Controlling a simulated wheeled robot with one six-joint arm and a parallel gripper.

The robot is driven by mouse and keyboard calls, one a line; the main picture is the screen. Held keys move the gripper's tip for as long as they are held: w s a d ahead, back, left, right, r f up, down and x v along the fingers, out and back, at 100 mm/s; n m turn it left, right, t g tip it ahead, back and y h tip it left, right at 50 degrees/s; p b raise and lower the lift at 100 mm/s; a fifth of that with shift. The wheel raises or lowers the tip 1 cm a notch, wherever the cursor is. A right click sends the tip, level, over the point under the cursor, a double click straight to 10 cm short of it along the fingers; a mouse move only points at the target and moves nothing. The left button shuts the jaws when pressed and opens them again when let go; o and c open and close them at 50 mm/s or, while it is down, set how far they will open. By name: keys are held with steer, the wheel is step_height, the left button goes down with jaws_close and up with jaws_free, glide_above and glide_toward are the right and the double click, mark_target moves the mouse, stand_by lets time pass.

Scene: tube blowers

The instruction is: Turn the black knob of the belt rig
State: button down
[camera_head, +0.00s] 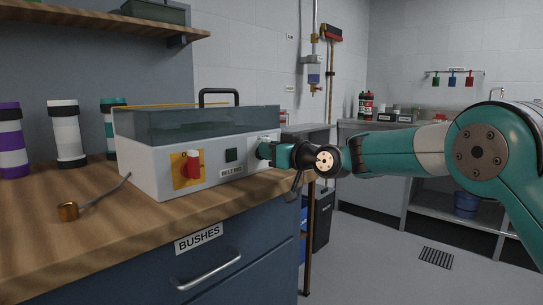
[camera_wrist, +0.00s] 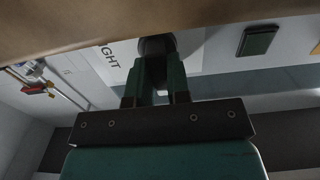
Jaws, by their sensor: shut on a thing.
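The belt rig (camera_head: 195,168) is a white box with a glassy dark cover and a black carry handle, standing on the wooden counter. Its front carries a red switch (camera_head: 193,164) on a yellow plate and a dark square button (camera_head: 231,155). My gripper (camera_head: 266,150) is at the right end of this front. In the wrist view my gripper (camera_wrist: 156,66) is shut on the black knob (camera_wrist: 157,44), with a finger on each side of it. The fingers cover part of the knob there, and in the head view they hide it. I cannot tell its turn angle.
A drawer marked BUSHES (camera_head: 205,255) is below. Floor to the right is open. The wrist view shows lettering ending in "GHT" beside the knob.

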steer(key=shift+s+a+r, duration=0.1)
steer(key=shift+a+r, duration=0.05)
steer(key=shift+r, duration=0.1)
steer(key=c, duration=1.1)
jaws_free()
steer(key=shift+f, duration=0.1)
steer(key=shift+s+d, duration=0.2)
steer(key=shift+d, duration=0.25)
steer(key=b+v, duration=0.1)
steer(key=v, duration=1.5)
steer(key=shift+s+d+f, duration=0.1)
steer(key=shift+s+d, duration=0.05)
steer(key=shift+s, duration=0.05)
